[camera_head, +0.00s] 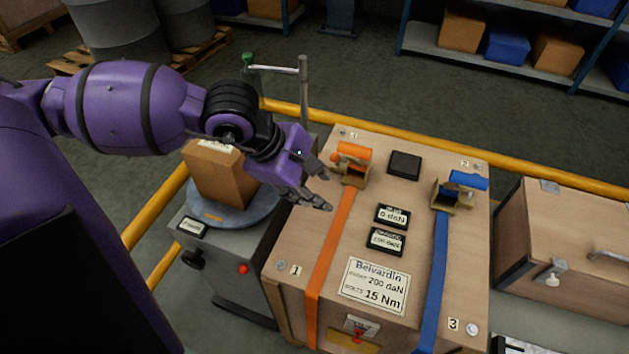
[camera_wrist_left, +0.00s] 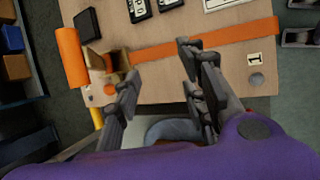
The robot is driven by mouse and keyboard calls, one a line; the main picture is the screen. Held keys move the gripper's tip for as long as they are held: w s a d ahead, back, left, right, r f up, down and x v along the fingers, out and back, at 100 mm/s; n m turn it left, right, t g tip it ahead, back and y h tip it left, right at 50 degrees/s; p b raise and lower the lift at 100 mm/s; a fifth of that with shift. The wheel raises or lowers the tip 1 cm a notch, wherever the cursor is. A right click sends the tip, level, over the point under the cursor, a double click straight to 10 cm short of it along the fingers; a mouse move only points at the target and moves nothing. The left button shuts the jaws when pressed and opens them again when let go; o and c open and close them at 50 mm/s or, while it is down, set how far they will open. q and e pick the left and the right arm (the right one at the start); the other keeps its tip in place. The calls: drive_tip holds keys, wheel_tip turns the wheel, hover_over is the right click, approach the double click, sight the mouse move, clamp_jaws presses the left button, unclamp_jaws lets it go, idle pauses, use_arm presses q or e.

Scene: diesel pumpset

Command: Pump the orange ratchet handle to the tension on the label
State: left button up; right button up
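The orange ratchet handle (camera_head: 354,151) sits on its brass-coloured ratchet at the back left of the wooden crate top (camera_head: 325,152); it also shows at the upper left in the left wrist view (camera_wrist_left: 70,57). An orange strap (camera_head: 331,243) runs from it toward the front. The label (camera_head: 375,286) reads "Belvardin", 200 daN and 15 Nm. A small display (camera_head: 392,216) behind it appears to read 0 daN. My left gripper (camera_head: 328,190) is open and empty, just left of the orange ratchet and apart from the handle. My right gripper is not in view.
A blue-handled ratchet (camera_head: 465,182) with a blue strap (camera_head: 437,260) stands on the crate's right side. A black block (camera_head: 404,165) lies between the ratchets. A cardboard box (camera_head: 217,177) on a round platform is left. A metal post (camera_head: 303,95) rises behind my gripper. A wooden chest (camera_head: 565,235) stands right.

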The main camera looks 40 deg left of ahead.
use_arm(q)
drive_tip(key=shift+r, duration=0.4)
